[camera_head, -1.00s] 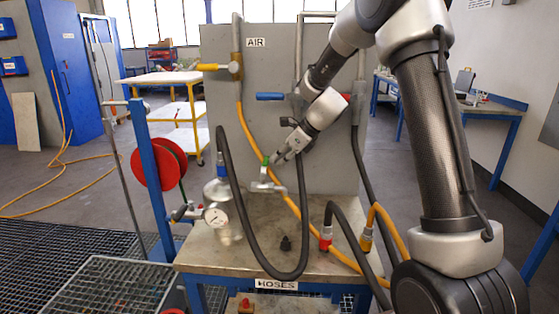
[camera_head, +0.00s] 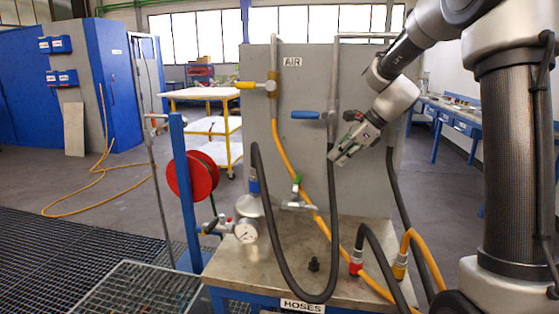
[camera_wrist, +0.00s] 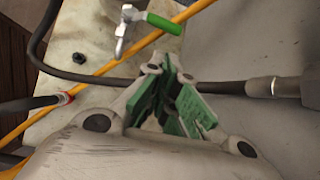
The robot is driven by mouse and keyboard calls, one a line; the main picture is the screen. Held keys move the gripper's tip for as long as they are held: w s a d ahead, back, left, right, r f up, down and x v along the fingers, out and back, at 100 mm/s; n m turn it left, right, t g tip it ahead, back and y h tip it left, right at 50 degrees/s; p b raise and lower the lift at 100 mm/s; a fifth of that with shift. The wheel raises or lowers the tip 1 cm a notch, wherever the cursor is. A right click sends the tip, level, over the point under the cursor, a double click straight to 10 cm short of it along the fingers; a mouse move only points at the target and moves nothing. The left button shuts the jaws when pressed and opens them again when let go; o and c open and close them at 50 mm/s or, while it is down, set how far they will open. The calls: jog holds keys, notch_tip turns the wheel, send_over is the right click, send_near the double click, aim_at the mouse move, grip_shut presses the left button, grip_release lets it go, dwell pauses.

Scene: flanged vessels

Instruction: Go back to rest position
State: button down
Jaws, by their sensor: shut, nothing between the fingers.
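My gripper (camera_head: 341,158) is shut and empty. It hangs in front of the grey panel, up and to the right of the green-handled valve (camera_head: 298,190), clear of it. In the wrist view the gripper (camera_wrist: 165,68) shows green pads close together, and the green handle (camera_wrist: 164,23) lies beyond its tips. The valve sits above the bench top, beside the steel vessel with a pressure gauge (camera_head: 246,231).
A grey panel (camera_head: 350,180) marked AIR carries a yellow-handled valve (camera_head: 252,85) and a blue-handled valve (camera_head: 309,115). A black hose (camera_head: 270,225) loops over the metal bench top (camera_head: 245,275). A red reel (camera_head: 190,176) stands left.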

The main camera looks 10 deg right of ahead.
jog(key=s+d+f+n+g+h, duration=0.1)
jog(key=s+d+f+n, duration=0.1)
jog(key=s+n, duration=0.45)
jog(key=s+d+f+n+g+h, duration=0.1)
jog(key=s+d+n+h, duration=0.15)
jog(key=s+n, duration=0.35)
jog(key=s+d+r+n+h, duration=0.1)
jog(key=s+n, duration=0.1)
jog(key=s, duration=0.5)
jog(key=s+d+r+n+t+h, duration=0.1)
jog(key=s+d+r+n, duration=0.1)
jog(key=s, duration=0.5)
jog(key=s+d+r+n+t+h, duration=0.1)
jog(key=s+n, duration=0.3)
jog(key=s, duration=0.4)
jog(key=shift+d+r, duration=0.65)
jog(key=shift+r, duration=0.1)
jog(key=shift+n, duration=0.25)
